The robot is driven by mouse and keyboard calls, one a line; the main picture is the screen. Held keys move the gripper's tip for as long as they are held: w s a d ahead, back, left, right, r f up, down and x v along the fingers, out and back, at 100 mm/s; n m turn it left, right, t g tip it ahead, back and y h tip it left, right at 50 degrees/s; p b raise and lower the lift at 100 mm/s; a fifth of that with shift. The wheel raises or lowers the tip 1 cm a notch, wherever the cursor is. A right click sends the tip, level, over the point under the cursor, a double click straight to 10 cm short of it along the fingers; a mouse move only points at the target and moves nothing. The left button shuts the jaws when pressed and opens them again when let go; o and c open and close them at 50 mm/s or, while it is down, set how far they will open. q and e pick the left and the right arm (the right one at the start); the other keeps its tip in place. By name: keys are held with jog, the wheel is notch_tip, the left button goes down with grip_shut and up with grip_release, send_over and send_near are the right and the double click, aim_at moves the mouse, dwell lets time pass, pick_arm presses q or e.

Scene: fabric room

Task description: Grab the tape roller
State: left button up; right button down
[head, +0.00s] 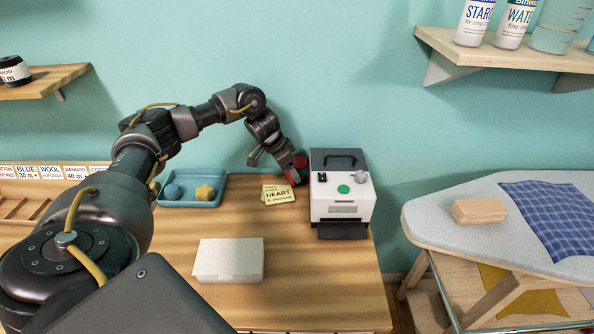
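My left gripper (289,172) reaches down at the back of the wooden table, beside the left side of the white and grey machine. A small red and dark thing (300,164), which may be the tape roller, shows right at its fingertips. The gripper partly hides it, and I cannot tell whether the fingers are closed on it or only next to it. My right gripper is not in view.
The white machine (342,207) stands close to the gripper's right. Yellow cards (279,194) lie just in front. A blue tray (173,202) with small shapes is left, and a white box (229,260) is nearer. An ironing board (470,238) stands right. The table's front right is clear.

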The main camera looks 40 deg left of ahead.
pick_arm(q)
jog(key=shift+c, duration=0.2)
jog(key=c, duration=0.9)
jog(key=shift+s+r, duration=0.1)
